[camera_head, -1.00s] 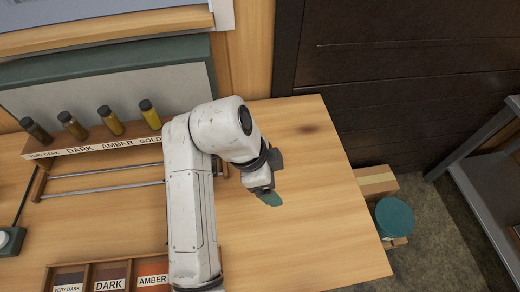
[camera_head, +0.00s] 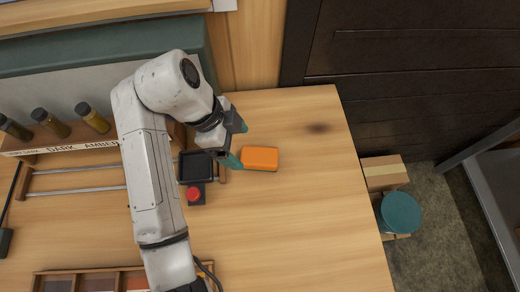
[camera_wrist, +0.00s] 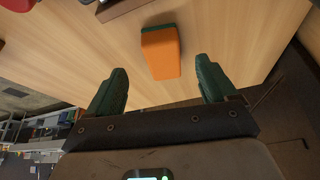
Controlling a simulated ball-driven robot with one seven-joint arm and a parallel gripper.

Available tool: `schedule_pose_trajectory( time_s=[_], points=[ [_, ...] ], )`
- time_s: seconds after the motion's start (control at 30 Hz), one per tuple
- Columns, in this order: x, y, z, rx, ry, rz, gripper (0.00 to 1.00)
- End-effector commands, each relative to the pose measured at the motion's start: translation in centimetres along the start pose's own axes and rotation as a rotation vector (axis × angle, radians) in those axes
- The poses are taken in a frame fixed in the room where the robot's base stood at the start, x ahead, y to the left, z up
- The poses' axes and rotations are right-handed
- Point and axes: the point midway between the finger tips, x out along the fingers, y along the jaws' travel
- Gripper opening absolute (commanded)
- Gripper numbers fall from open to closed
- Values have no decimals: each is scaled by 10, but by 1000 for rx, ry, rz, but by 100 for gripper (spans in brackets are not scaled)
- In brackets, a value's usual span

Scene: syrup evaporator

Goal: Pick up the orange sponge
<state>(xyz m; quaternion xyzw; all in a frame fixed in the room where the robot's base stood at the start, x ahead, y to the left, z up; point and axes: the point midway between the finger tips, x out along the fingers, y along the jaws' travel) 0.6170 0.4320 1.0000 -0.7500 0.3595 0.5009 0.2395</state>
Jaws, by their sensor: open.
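The orange sponge (camera_head: 260,159) lies flat on the wooden table, just right of my gripper in the head view. In the wrist view the orange sponge (camera_wrist: 160,54) shows a dark green layer along its far end. It lies beyond the fingertips, roughly midway between them. My gripper (camera_head: 238,143) has two green fingers set wide apart. In the wrist view my gripper (camera_wrist: 158,80) is open with nothing between the fingers. No touch between fingers and sponge is visible.
A black tray device with a red button (camera_head: 194,193) stands left of the sponge. A rack with small bottles (camera_head: 93,117) stands further left. The wooden table (camera_head: 300,225) is clear to the right and front. Boxes and a teal-lidded container (camera_head: 400,212) sit beyond the right edge.

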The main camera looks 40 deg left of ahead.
Motion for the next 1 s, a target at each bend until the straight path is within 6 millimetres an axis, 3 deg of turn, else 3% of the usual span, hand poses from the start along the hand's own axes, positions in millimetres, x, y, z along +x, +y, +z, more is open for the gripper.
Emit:
schedule_pose_trajectory(
  time_s=[0.03,0.33,0.7,0.9,1.0],
  points=[
    [10,0,0,2,2,0,85],
    [27,-1,-1,1,1,-1,85],
    [70,-2,-3,0,-1,0,85],
    [72,-2,-2,0,-1,-1,85],
    [72,-2,-2,0,-1,-1,77]
  ],
)
